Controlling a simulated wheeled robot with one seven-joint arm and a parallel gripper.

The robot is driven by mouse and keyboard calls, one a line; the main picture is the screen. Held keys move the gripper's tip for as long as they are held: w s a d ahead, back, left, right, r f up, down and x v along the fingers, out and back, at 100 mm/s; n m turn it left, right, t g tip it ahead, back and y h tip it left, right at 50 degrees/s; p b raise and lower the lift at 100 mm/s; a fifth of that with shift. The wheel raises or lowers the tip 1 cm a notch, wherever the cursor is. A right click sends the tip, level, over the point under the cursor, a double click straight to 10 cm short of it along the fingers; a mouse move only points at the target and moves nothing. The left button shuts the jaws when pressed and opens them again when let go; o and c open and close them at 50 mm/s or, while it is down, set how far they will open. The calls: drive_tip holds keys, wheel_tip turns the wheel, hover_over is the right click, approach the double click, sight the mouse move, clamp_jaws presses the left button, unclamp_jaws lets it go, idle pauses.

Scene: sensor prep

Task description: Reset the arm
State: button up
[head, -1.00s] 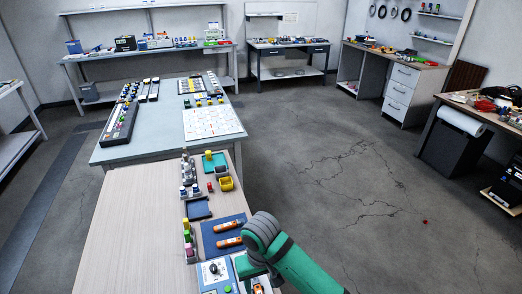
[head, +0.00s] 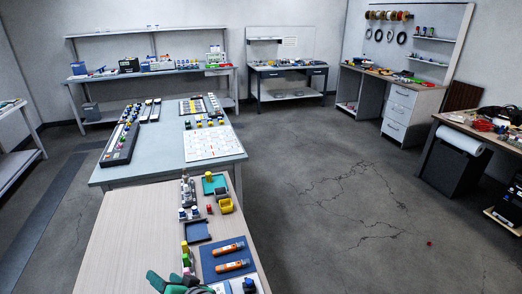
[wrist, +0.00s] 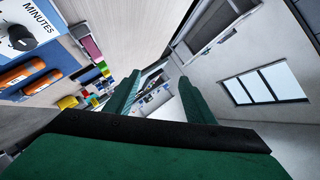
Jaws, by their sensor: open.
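My gripper (wrist: 158,77) shows in the wrist view as two green fingers set apart, with nothing between them. It points across the room, with the wall and a window beyond it. It is clear of the objects on the wooden bench. In the head view only a green part of my arm shows at the bottom edge, over the near end of the wooden bench (head: 125,235). The rest of my arm is out of that view.
Two orange tools lie on a blue mat (head: 210,277) on the wooden bench. A dial marked MINUTES (wrist: 22,37) is close by in the wrist view. A yellow bin (head: 225,206) stands farther up. A grey-blue table (head: 165,165) adjoins. The floor to the right is open.

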drive_tip(key=s+d+f+m+t+h, duration=0.2)
drive_tip(key=s+d+f, duration=0.1)
drive_tip(key=s+d, duration=0.1)
drive_tip(key=s+d+f+m+t+h, duration=0.2)
drive_tip(key=s+d+f+h, duration=0.1)
drive_tip(key=s+d, duration=0.2)
drive_tip(key=s+d+f+m+t+h, duration=0.2)
drive_tip(key=s+d+f, duration=0.2)
drive_tip(key=s, duration=0.2)
drive_tip(key=shift+s+d+m+t+h, duration=0.2)
drive_tip(key=shift+d+m+t+h, duration=0.1)
drive_tip(key=shift+d+m+h, duration=0.1)
drive_tip(key=s+d+r+n+h, duration=0.1)
drive_tip(key=s+d+n, duration=0.2)
drive_tip(key=s+d, duration=0.3)
drive_tip(key=s+d+r+n+h, duration=0.1)
drive_tip(key=s+d+n+h, duration=0.1)
drive_tip(key=s+d, duration=0.5)
drive_tip(key=s, duration=0.6)
drive_tip(key=shift+r+n, duration=0.15)
drive_tip(key=shift+n, duration=0.25)
drive_tip(key=shift+d, duration=0.1)
drive_tip(key=c, duration=0.5)
drive_tip(key=shift+o, duration=0.2)
